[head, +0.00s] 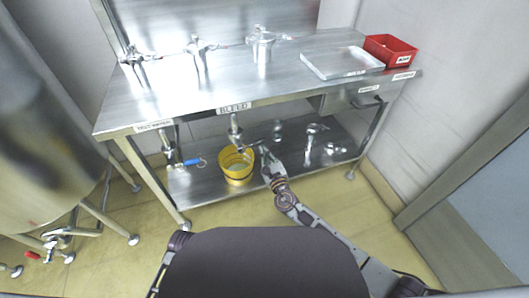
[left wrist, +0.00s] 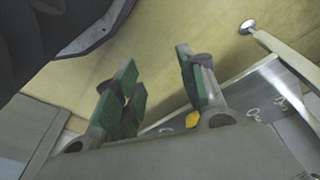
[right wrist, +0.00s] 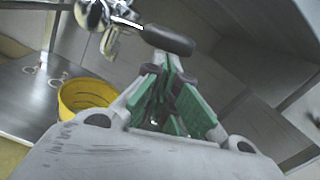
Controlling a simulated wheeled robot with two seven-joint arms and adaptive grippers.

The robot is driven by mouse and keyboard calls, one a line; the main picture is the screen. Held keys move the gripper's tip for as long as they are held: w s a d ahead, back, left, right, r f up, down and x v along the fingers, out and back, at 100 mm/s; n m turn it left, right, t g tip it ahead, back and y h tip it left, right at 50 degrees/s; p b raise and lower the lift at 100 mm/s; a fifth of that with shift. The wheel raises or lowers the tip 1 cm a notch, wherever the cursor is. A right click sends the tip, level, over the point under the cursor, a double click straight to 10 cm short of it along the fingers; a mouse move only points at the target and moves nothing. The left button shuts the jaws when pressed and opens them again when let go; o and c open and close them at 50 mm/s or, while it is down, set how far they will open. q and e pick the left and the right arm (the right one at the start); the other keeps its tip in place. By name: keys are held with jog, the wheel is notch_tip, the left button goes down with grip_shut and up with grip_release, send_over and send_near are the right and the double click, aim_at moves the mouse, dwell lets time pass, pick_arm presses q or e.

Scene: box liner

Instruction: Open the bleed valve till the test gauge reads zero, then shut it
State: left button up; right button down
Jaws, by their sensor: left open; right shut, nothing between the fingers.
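The bleed valve (head: 235,130) hangs under the bench's front edge, below the BLEED label (head: 233,107). Its metal body also shows at the top left of the right wrist view (right wrist: 97,16). My right gripper (head: 267,153) is shut and empty, just right of the valve and the yellow bucket (head: 237,176). In the right wrist view its green fingers (right wrist: 168,92) are together below a dark rounded part; I cannot tell whether they touch it. My left gripper (left wrist: 160,78) is open and empty in its wrist view, outside the head view. I cannot make out a gauge dial or reading.
The steel bench (head: 190,98) carries several metal fittings, a clear tray (head: 340,62) and a red bin (head: 390,48). Its lower shelf (head: 205,186) holds the bucket, a blue-handled item (head: 192,162) and small fittings. A large steel tank (head: 45,130) stands at left. Floor in front is open.

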pick_arm(q)
jog(key=s+a+f+p, duration=0.3)
jog(key=f, duration=0.4)
jog(key=s+a+f+y+p, duration=0.1)
jog(key=s+a+f+p, duration=0.2)
jog(key=f, duration=0.4)
jog(key=s+a+f+p, duration=0.3)
jog(key=f+p, duration=0.1)
jog(key=f, duration=0.3)
jog(key=s+a+r+g+p, duration=0.1)
jog(key=s+a+p, duration=0.3)
jog(key=s+p, duration=0.4)
jog(key=shift+s+r+y, duration=0.3)
jog(key=shift+s+r, duration=0.15)
jog(key=shift+s, duration=1.75)
pick_arm(e)
jog(key=s+a+r+n, duration=0.1)
jog(key=a+r+n, duration=0.3)
jog(key=r+n, duration=0.5)
jog(key=shift+r+n+g+y, duration=0.2)
jog(key=shift+n+g+y, duration=0.1)
jog(key=shift+n, duration=1.8)
jog(key=shift+s, duration=0.1)
pick_arm(q)
jog(key=shift+s+d, duration=0.1)
jog(key=shift+d, duration=0.3)
jog(key=shift+d, duration=0.1)
